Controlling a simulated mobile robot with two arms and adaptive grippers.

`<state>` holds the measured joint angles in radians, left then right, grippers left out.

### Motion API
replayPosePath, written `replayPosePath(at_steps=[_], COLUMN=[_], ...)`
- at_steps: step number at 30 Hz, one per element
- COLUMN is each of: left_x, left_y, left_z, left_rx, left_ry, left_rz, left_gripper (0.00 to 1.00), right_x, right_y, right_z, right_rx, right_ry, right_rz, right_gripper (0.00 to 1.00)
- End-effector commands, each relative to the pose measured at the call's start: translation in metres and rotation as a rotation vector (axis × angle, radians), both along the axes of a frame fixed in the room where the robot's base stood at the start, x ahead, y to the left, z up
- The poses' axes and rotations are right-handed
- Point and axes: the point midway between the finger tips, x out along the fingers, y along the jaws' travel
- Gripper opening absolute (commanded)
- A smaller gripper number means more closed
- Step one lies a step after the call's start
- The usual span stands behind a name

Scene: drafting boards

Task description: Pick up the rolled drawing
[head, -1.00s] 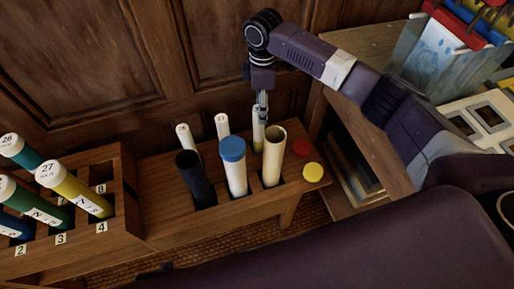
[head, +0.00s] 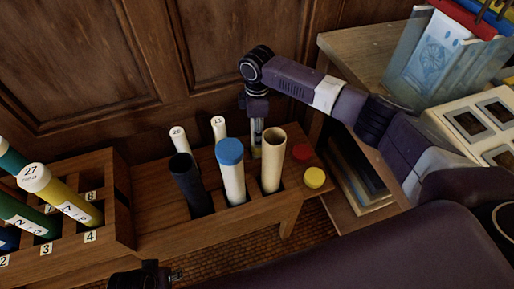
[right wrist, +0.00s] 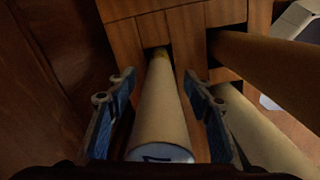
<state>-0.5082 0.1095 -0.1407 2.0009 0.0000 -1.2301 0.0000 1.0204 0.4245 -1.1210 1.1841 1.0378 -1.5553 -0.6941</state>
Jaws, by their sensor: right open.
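A slim pale rolled drawing (right wrist: 163,115) stands in the back row of a wooden rack, a white end with a dark mark facing the right wrist camera. In the head view its lower part, with a yellow band (head: 257,154), shows under my right gripper (head: 257,132). My right gripper is open, with its blue-padded fingers (right wrist: 163,110) on either side of the roll. A gap shows beside the roll, and I cannot tell whether either finger touches it. A dark part, seemingly my left gripper (head: 160,277), shows at the bottom edge; its fingers are unclear.
The rack's front row holds a black tube (head: 190,182), a blue-capped white tube (head: 232,180) and an open cream tube (head: 271,165) close to my right gripper. A red cap (head: 302,152) and yellow cap (head: 314,178) lie at right. A numbered rack (head: 118,215) stands left.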

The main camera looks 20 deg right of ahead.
Motion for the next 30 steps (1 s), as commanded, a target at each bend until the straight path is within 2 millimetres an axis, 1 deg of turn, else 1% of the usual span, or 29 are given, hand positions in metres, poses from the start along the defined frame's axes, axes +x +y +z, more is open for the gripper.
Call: replayPosePath(at_steps=[2, 8, 9, 21, 30], left_x=[0.0003, 0.0002, 0.0003, 0.0001, 0.0001], left_y=[0.0002, 0.0002, 0.0002, -0.0002, -0.0004], left_z=[0.0026, 0.0033, 0.0032, 0.0029, 0.0033], left_rx=[0.000, 0.001, 0.001, 0.000, 0.000], left_ry=[-0.002, -0.002, -0.002, -0.002, -0.002], left_rz=[0.000, 0.000, 0.000, 0.000, 0.000], left_gripper=[0.40, 0.40, 0.40, 0.40, 0.40], right_x=[0.0000, 0.0001, 0.0001, 0.0001, 0.0004], right_y=[0.0000, 0.0000, -0.0001, -0.0002, -0.0002], right_z=[-0.0030, -0.0030, -0.0029, -0.0027, -0.0010], right_rx=[0.000, 0.000, 0.000, 0.000, 0.000], right_ry=[0.000, 0.000, 0.000, 0.000, -0.001], right_rz=[0.000, 0.000, 0.000, 0.000, 0.000], right_gripper=[0.47, 0.47, 0.45, 0.01, 0.00])
